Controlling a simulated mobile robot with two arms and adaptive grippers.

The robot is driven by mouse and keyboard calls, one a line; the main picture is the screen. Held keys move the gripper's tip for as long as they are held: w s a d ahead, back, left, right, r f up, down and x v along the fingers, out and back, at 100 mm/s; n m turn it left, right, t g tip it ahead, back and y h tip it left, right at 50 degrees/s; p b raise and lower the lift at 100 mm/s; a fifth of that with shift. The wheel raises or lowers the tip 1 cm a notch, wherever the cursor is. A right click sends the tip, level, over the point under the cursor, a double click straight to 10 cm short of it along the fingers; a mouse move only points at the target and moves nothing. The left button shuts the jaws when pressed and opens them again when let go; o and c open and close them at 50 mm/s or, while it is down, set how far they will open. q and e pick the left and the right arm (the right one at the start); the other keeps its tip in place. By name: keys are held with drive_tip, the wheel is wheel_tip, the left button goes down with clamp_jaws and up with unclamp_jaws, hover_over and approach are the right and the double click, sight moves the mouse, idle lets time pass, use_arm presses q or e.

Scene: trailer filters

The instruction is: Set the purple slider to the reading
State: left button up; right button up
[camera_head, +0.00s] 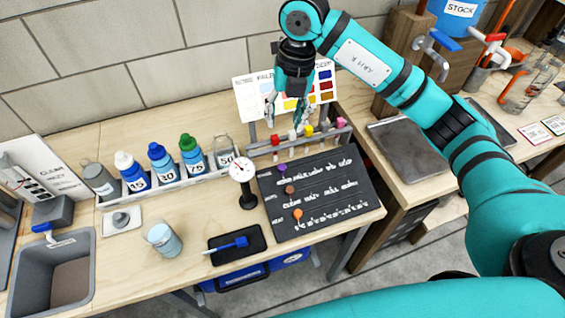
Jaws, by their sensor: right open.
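The purple slider (282,168) is a small knob near the top left of the black board (345,212) with white lettering. A brown slider (290,189) and an orange slider (298,214) sit below it. A round white dial gauge (242,169) stands on a black post left of the board; its reading is too small to make out. My right gripper (285,112) is open and points down above the rack behind the board, apart from the purple slider. My left gripper is not in view.
A rack (297,142) with small coloured caps stands behind the board, before a colour chart (250,100). Several bottles stand in a tray (172,188) at left. A cup (163,239) and a black tray with a blue brush (238,244) are in front. A sink (52,272) is far left.

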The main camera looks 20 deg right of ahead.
drive_tip(key=d, duration=0.1)
drive_tip(key=p, duration=0.4)
approach(282, 165)
drive_tip(key=shift+h, duration=0.3)
drive_tip(key=f, duration=0.3)
drive_tip(key=a+f, duration=0.1)
drive_tip(key=f, duration=0.5)
drive_tip(key=shift+w+a+f, duration=0.1)
drive_tip(key=shift+a+f, duration=0.05)
drive_tip(key=shift+f, duration=0.1)
clamp_jaws()
